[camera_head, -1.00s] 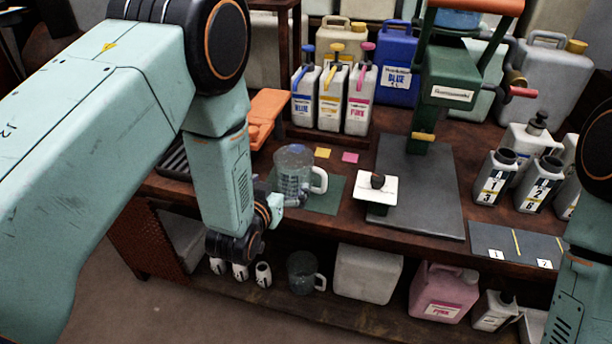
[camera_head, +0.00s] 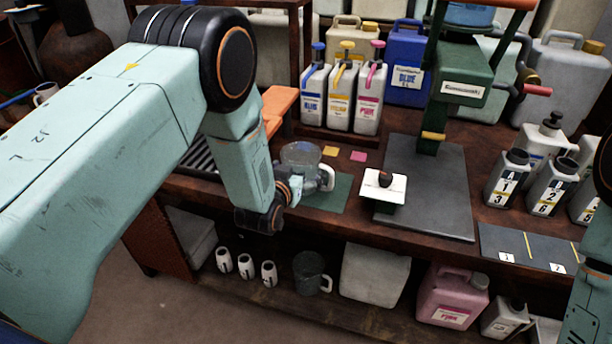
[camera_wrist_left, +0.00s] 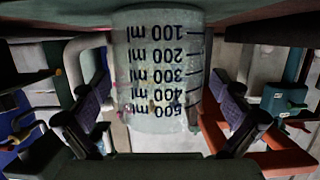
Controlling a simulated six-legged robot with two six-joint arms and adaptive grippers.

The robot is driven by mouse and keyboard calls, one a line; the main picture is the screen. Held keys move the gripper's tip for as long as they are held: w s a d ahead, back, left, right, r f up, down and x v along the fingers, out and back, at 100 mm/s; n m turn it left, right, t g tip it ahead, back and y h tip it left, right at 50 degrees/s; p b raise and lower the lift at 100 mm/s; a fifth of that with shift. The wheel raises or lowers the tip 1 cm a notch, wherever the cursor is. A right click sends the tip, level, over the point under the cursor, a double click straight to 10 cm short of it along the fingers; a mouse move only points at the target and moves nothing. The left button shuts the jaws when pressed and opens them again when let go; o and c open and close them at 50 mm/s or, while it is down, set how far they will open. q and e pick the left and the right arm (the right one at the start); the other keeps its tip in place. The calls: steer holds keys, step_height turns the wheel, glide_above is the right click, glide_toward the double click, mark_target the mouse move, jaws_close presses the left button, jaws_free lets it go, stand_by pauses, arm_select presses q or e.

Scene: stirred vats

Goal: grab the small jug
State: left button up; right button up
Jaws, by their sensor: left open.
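The small clear jug (camera_head: 302,156) stands upright on a green mat at the table's front edge, its white handle on the right in the head view. In the left wrist view the jug (camera_wrist_left: 160,75) appears upside down, with black marks from 100 to 500 ml and its handle to the left. My left gripper (camera_head: 291,188) is at the jug's near side, partly hidden by its own wrist. In the wrist view its open fingers (camera_wrist_left: 163,92) show to either side of the jug; I cannot tell whether they touch it. My right gripper is out of view.
A white plate with a dark knob (camera_head: 384,185) stands right of the jug, by the green press (camera_head: 462,85). Blue, yellow and pink bottles (camera_head: 340,95) stand behind. A darker jug (camera_head: 309,274) and white cups (camera_head: 246,266) are on the lower shelf.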

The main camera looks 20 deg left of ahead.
arm_select(q)
steer(key=shift+a, duration=0.1)
steer(key=shift+c, duration=0.4)
steer(key=shift+d, duration=0.25)
steer(key=c, duration=0.5)
steer(key=shift+a, duration=0.2)
steer(key=c, duration=0.4)
steer(key=shift+d, duration=0.1)
steer(key=shift+c, duration=0.3)
